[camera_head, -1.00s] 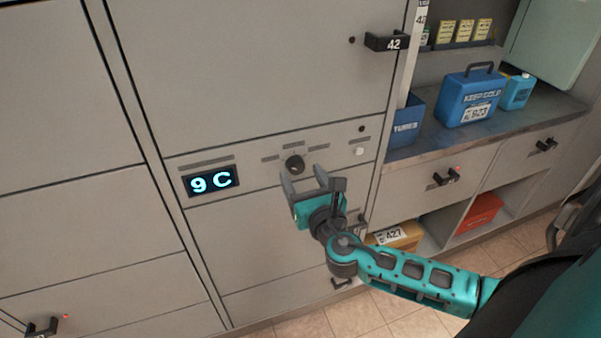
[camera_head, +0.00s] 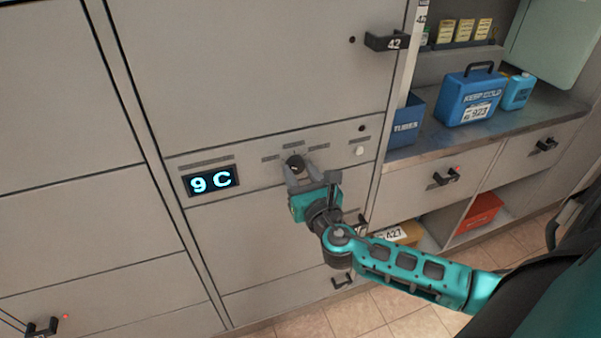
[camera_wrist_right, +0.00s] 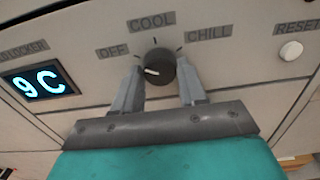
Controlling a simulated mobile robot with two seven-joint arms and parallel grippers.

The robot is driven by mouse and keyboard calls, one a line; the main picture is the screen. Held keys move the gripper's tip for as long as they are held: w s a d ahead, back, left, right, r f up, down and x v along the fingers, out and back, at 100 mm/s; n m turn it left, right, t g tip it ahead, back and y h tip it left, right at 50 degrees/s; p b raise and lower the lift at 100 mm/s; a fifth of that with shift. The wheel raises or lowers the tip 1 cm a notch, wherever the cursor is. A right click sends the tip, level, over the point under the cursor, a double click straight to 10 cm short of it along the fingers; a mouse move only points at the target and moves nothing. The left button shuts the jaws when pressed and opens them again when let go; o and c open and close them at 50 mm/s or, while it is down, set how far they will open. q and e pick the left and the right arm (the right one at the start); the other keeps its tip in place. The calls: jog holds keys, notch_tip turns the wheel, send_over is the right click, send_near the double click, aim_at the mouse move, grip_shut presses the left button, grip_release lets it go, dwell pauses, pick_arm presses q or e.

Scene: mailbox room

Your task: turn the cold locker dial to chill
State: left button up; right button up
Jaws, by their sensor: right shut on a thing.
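The cold locker dial (camera_head: 295,162) is a small dark round knob on the grey panel. In the right wrist view the dial (camera_wrist_right: 160,66) has OFF, COOL and CHILL labels around it from left to right. Its pale mark sits at the lower left of its face, on the OFF side. My right gripper (camera_head: 302,170) is shut on the dial, with one finger on each side, as the right wrist view also shows (camera_wrist_right: 160,82). The display (camera_head: 210,180) to the left reads 9 C. My left gripper is not in view.
A pale reset button (camera_wrist_right: 291,50) is to the right of the dial. A blue KEEP COLD box (camera_head: 469,96) stands on the counter (camera_head: 440,136) at right.

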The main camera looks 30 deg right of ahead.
jog(key=shift+c, duration=0.7)
